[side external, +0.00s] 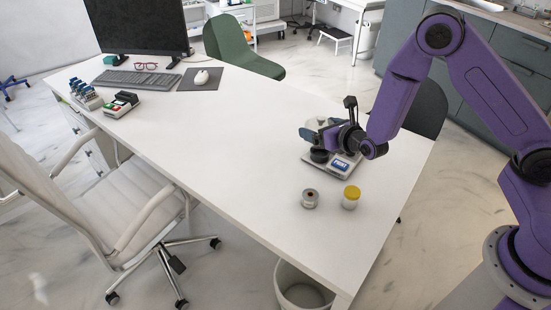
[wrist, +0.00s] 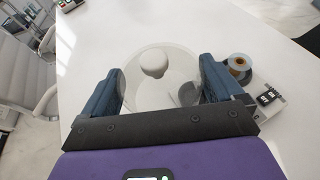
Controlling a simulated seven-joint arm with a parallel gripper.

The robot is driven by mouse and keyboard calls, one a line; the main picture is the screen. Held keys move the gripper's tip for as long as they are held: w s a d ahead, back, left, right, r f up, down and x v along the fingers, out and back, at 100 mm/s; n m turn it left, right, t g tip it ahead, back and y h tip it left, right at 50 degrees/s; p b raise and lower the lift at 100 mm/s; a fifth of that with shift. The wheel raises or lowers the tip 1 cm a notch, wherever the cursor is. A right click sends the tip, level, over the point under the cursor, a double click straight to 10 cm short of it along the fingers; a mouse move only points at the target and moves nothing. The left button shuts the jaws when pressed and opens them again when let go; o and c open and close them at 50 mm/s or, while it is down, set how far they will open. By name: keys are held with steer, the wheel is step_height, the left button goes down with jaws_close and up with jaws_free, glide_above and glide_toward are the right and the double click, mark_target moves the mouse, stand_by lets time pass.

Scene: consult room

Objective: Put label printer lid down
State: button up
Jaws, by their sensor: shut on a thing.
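The label printer (side external: 346,164) is a small pale device with a blue "PRINT" label, on the white desk under my gripper. In the wrist view, part of the printer (wrist: 266,100) shows at the right, beside a finger. The clear rounded lid (wrist: 148,88) lies between my two blue fingers; it shows faintly in the side view (side external: 316,124). My gripper (wrist: 162,85) is shut on the lid, with one finger on each side. In the side view, my gripper (side external: 328,136) is over the printer. I cannot tell whether the lid touches the printer.
A small metallic roll (side external: 310,198) and a yellow-capped jar (side external: 351,197) stand in front of the printer. A monitor (side external: 137,26), keyboard (side external: 137,79), mouse (side external: 201,76) and card terminal (side external: 121,104) are at the far left. The desk's middle (side external: 220,130) is clear.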

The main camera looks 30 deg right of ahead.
steer(key=a+n+y, duration=0.1)
steer(key=a+y, duration=0.1)
steer(key=s+a+f+n+y, duration=0.1)
steer(key=a, duration=0.1)
steer(key=shift+n, duration=0.3)
steer(key=shift+g, duration=0.3)
steer(key=f+x, duration=0.1)
steer(key=x, duration=0.4)
steer(key=f+x, duration=0.1)
steer(key=x, duration=0.4)
steer(key=s+f+x, duration=0.1)
steer(key=x, duration=0.4)
steer(key=shift+w+f, duration=0.1)
steer(key=shift+w, duration=0.1)
steer(key=shift+w+f, duration=0.25)
steer(key=shift+f, duration=1.6)
steer(key=shift+f, duration=0.1)
steer(key=o, duration=0.8)
steer(key=shift+c, duration=0.2)
